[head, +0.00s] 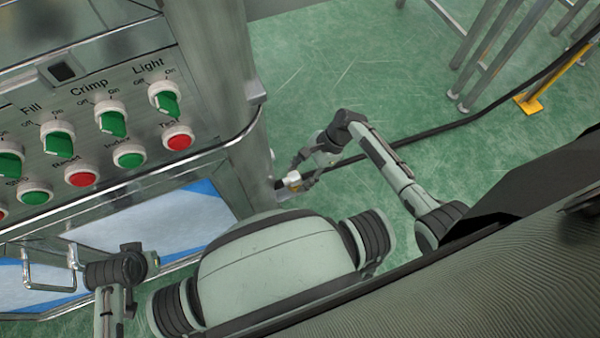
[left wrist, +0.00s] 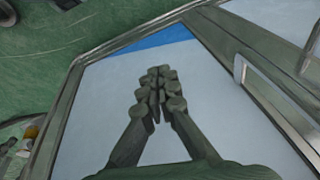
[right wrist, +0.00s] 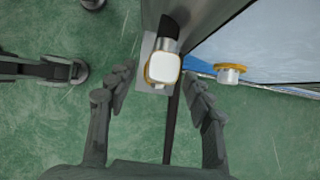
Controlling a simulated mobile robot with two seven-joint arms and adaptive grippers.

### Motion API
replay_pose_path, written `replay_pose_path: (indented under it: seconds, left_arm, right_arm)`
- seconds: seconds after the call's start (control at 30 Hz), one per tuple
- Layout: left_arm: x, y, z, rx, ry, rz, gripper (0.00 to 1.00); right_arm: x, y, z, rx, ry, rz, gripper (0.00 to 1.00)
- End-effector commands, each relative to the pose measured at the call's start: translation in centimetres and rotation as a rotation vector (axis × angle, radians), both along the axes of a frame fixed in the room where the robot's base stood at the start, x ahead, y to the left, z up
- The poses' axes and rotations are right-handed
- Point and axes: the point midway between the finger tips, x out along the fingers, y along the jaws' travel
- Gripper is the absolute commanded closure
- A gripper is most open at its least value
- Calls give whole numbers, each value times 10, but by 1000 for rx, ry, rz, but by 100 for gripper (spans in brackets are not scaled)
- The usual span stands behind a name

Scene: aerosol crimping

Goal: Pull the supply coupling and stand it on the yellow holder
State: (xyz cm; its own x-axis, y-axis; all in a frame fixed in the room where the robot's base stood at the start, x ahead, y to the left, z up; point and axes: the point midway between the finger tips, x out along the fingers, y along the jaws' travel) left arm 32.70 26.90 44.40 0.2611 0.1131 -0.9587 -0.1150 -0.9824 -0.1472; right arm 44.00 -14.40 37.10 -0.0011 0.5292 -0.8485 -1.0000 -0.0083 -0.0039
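The supply coupling, white-faced with a yellow rim and metal body (right wrist: 163,68), sits at a grey plate on the machine's side in the right wrist view. It shows small in the head view (head: 293,178). My right gripper (right wrist: 160,82) is open, its fingers on either side of the coupling with gaps showing; contact cannot be told. A yellow post with a flat foot (head: 530,103), possibly the yellow holder, stands on the floor at the head view's right. My left gripper (left wrist: 157,85) is shut and empty, in front of a pale panel.
A black hose (head: 435,132) runs across the green floor from the machine to the upper right. A white cap with a yellow ring (right wrist: 230,73) is right of the coupling. The control panel (head: 95,130) has several knobs and buttons. Metal legs (head: 487,50) stand at the back right.

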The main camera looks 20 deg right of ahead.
Motion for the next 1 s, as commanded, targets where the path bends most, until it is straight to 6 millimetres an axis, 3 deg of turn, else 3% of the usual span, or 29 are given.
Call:
replay_pose_path:
  seconds: [0.33, 0.7, 1.0]
  left_arm:
    - [0, 0, 0, 0, 0, 0, 100]
    - [0, 0, 0, 0, 0, 0, 100]
    - [0, 0, 0, 0, 0, 0, 100]
  right_arm:
    - [0, -6, 9, 0, -1, -1, 48]
    - [1, -46, 72, -1, -3, -1, 48]
    - [0, -63, 100, 0, -1, -1, 48]
